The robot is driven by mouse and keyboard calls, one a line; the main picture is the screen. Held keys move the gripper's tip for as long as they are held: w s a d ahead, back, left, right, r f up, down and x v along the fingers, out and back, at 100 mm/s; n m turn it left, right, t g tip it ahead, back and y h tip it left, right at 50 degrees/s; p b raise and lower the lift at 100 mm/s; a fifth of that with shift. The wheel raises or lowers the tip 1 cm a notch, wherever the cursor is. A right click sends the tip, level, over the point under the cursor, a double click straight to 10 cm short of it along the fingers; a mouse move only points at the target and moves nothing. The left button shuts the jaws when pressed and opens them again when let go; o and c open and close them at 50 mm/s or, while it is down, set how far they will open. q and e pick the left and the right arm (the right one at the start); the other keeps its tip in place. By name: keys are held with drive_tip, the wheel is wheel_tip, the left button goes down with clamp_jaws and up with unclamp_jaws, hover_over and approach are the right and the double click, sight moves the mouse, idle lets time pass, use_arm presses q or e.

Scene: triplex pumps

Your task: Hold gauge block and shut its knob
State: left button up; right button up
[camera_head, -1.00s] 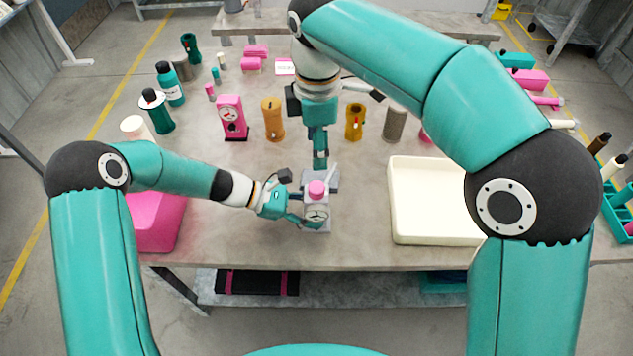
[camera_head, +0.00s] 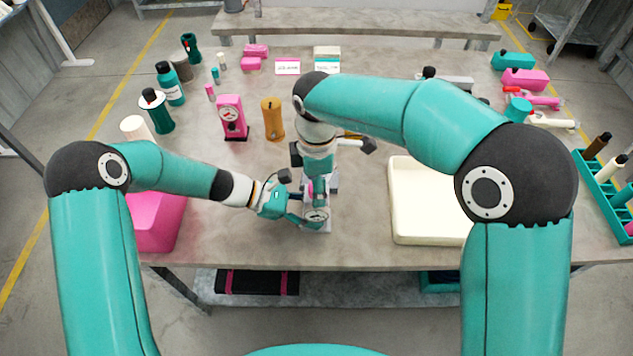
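The gauge block (camera_head: 317,224) is a small grey block with a round dial, on the table near its front edge. My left gripper (camera_head: 300,217) reaches it from the left, its fingers at the block's left side by the dial; it appears closed around the block, but the contact is partly hidden. The pink knob (camera_head: 318,187) on top of the block is mostly covered by my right gripper (camera_head: 318,182), which points down from above at the knob. Whether its fingers are open or touching the knob is too small to tell.
A cream tray (camera_head: 398,225) stands right of the block. A pink bin (camera_head: 158,222) is at the left front. A pink gauge unit (camera_head: 232,117), an ochre cylinder (camera_head: 273,119) and several bottles stand behind to the left. The table front around the block is clear.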

drive_tip(key=shift+c, duration=0.3)
drive_tip(key=c, duration=1.1)
drive_tip(key=shift+m, duration=0.4)
drive_tip(key=m, duration=0.3)
drive_tip(key=shift+m, duration=0.3)
drive_tip(key=m, duration=0.4)
drive_tip(key=shift+m, duration=0.3)
drive_tip(key=m, duration=0.9)
